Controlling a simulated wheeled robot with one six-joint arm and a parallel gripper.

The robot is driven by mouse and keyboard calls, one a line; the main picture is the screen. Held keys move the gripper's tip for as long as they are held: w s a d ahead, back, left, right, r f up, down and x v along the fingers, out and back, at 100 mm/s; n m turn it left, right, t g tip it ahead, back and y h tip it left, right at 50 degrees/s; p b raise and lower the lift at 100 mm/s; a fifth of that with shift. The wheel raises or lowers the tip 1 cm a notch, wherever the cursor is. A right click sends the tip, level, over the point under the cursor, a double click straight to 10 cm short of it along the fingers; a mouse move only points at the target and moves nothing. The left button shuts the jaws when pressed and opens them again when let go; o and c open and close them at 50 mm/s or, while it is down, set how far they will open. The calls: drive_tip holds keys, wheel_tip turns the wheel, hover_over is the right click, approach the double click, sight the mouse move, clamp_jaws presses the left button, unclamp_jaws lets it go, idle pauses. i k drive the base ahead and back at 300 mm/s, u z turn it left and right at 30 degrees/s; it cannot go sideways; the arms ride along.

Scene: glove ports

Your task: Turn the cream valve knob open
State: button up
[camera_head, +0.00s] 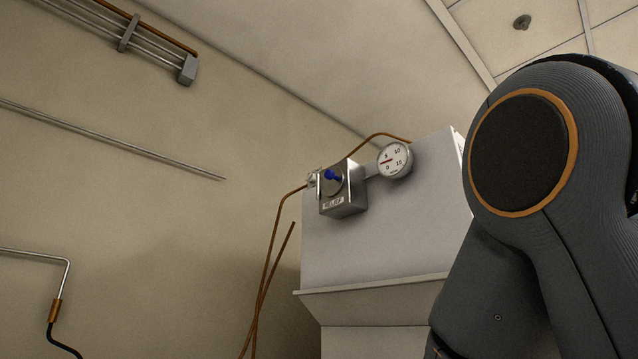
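No cream valve knob shows in the head view. The one knob I see is blue (333,176). It sits on the front of a grey metal valve block (351,202) with a label that reads RELIEF. The block is fixed to the left part of a pale cabinet (390,240). My gripper is out of view; only a dark grey link of my arm with an orange ring shows, filling the right side.
A round gauge (394,160) sits right of the block. Copper pipes (270,265) run down left of the cabinet. Metal pipes (110,122) and a bracketed pipe run (187,69) are on the left wall. A bent pipe (64,275) is at lower left.

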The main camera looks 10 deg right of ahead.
sight(311, 177)
drive_tip(key=k, duration=0.6)
drive_tip(key=u, duration=0.55)
drive_tip(key=i, duration=0.45)
drive_tip(key=u, duration=0.55)
drive_tip(key=i, duration=1.3)
drive_tip(key=z, duration=0.85)
